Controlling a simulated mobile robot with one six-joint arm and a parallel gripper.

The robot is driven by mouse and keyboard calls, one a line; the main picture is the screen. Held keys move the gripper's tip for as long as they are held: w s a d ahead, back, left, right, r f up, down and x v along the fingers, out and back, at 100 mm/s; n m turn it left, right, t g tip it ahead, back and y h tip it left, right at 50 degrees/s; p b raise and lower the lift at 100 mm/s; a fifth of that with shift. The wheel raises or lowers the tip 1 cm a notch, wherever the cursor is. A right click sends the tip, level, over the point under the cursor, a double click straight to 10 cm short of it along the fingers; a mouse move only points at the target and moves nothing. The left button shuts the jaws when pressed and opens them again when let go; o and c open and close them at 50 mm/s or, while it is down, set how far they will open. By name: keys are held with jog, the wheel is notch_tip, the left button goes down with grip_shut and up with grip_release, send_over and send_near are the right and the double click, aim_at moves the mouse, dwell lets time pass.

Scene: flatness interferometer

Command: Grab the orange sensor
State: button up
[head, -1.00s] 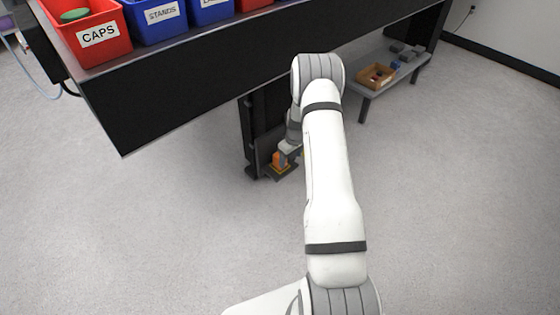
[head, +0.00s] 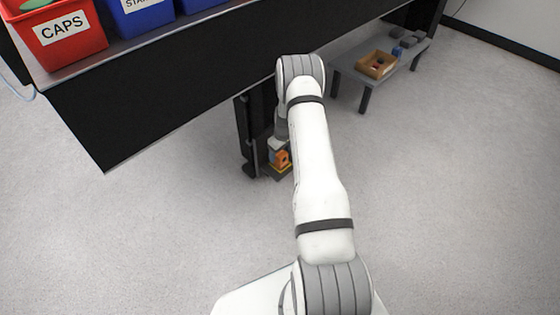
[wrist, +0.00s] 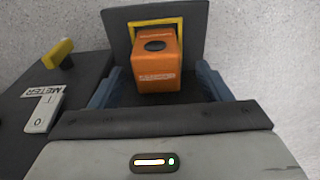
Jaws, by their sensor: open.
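The orange sensor (wrist: 158,70) is a small box with a dark round spot on top and pale lettering on its front. In the wrist view it stands upright in front of a yellow frame (wrist: 182,28) and a dark plate. My gripper (wrist: 159,76) is open, with one blue finger to the left of the sensor and one to the right, and a gap shows on each side. In the head view the sensor (head: 283,158) shows low beside the dark post under the bench, just below my gripper (head: 277,149), whose fingers are too small to make out there.
A dark unit with a METER label (wrist: 43,91), an I/O switch and a yellow handle (wrist: 58,54) stands close on the left. The black bench (head: 150,85) with labelled bins overhangs at upper left. A low grey shelf (head: 388,75) holds a cardboard box (head: 377,65).

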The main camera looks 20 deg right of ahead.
aim_at(280, 153)
jog(key=f, duration=0.1)
jog(key=f+b, duration=0.1)
jog(key=f, duration=0.2)
jog(key=shift+w, duration=0.25)
jog(key=shift+r, duration=0.15)
jog(key=shift+c, duration=0.3)
jog(key=c, duration=1.1)
jog(key=shift+r, duration=0.15)
